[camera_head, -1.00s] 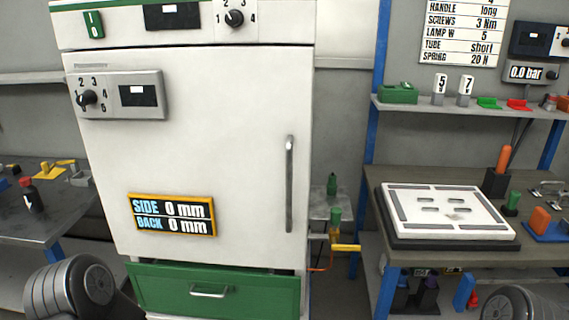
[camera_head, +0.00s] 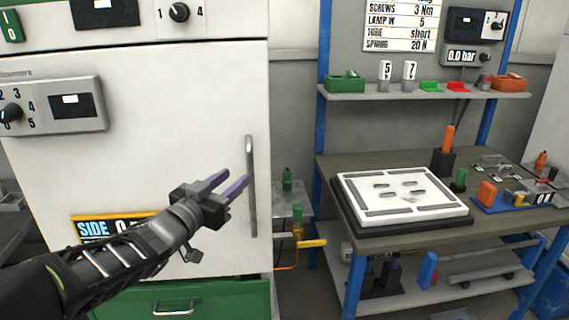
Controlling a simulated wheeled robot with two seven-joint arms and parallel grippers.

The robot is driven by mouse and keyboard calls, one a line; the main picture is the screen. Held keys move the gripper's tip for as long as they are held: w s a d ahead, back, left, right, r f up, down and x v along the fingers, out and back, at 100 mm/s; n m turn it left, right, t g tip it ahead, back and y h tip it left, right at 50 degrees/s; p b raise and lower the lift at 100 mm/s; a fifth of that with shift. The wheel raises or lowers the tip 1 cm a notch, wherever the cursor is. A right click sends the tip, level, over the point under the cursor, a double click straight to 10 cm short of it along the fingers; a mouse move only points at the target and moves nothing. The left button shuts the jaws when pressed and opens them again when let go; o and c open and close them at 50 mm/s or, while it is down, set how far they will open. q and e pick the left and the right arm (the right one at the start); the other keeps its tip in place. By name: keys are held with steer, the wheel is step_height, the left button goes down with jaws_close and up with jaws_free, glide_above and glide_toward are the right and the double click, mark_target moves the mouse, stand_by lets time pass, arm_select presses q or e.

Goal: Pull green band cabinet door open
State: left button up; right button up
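The fingertips appear just left of or over the handle; contact cannot be told. My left arm hides part of the yellow-framed display (camera_head: 95,228). My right gripper is not in view.
A green drawer (camera_head: 225,300) with its own handle is below the door. To the right, a workbench (camera_head: 350,160) carries a white plate fixture (camera_head: 402,195). A small side shelf with a yellow-handled valve (camera_head: 308,243) stands between cabinet and bench.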

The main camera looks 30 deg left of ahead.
mark_target(248, 167)
arm_select(q)
steer(key=shift+s+d+r, duration=0.1)
steer(key=shift+d+r, duration=0.05)
stand_by(0.3)
steer(key=w, duration=0.7)
steer(key=shift+w+a, duration=0.3)
steer(key=shift+w, duration=0.1)
jaws_close()
stand_by(1.0)
